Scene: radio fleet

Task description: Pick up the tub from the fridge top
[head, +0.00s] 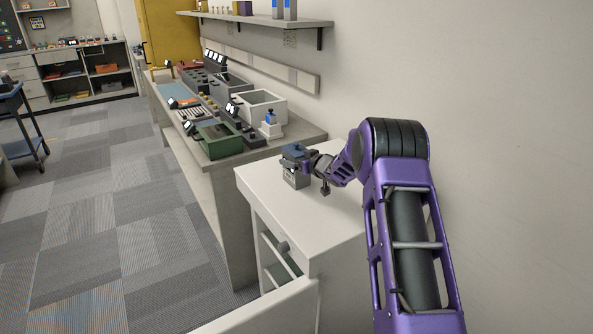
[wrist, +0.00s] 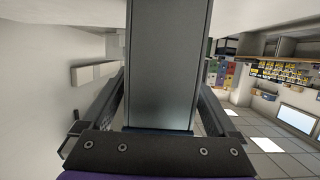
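The tub (head: 297,182) is a small grey box near the far left end of the white fridge top (head: 320,205) in the head view. My gripper (head: 296,164) is at the tub, reaching in from the right, and partly hides its upper part. In the wrist view the tub (wrist: 168,70) is a large grey block between the two dark fingers of my gripper (wrist: 164,90). Both fingers lie against its sides, so the gripper looks shut on it. I cannot tell whether the tub rests on the fridge top or is just clear of it.
A grey bench (head: 220,165) beyond the fridge holds a green crate (head: 217,141), a pale bin (head: 262,105) and several radios. A wall shelf (head: 270,20) hangs above. A white door (head: 265,310) stands open in front.

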